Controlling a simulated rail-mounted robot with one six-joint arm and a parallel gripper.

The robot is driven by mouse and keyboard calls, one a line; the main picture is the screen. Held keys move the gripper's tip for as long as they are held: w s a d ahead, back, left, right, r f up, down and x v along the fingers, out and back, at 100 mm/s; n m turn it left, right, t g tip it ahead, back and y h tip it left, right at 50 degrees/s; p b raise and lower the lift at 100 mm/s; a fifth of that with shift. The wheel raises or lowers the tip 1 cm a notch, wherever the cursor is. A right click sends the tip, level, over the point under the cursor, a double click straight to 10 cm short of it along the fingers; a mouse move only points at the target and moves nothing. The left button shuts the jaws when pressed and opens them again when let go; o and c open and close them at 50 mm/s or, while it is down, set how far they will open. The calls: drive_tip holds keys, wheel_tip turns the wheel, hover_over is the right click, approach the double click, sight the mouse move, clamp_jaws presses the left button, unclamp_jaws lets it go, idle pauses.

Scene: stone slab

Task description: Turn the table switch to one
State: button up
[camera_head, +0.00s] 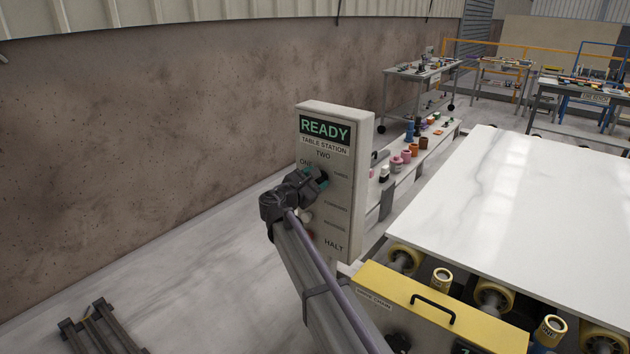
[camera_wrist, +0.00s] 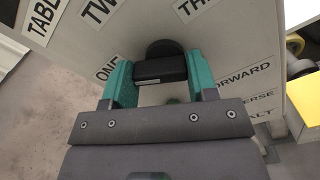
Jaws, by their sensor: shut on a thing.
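The table switch is a black knob (camera_wrist: 160,68) on the front of a pale upright control box (camera_head: 353,130). Labels ONE, TWO and THREE stand around it, and the screen above reads READY over TABLE STATION. My gripper (camera_wrist: 160,78) has its two teal fingers on either side of the knob's grip bar, shut on it. In the head view my gripper (camera_head: 316,180) covers most of the knob. I cannot tell which label the knob points at. In the wrist view ONE is beside the left finger, with TWO and THREE further up.
Below the switch, the box has FORWARD, REVERSE and HALT labels, with controls partly hidden by my arm. A white stone slab (camera_head: 540,215) lies on rollers at the right, behind a yellow panel (camera_head: 440,305). A shelf with small coloured items (camera_head: 425,143) stands behind the box.

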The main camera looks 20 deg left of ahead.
idle(0.3)
drive_tip(key=o, duration=0.9)
drive_tip(key=v, duration=1.1)
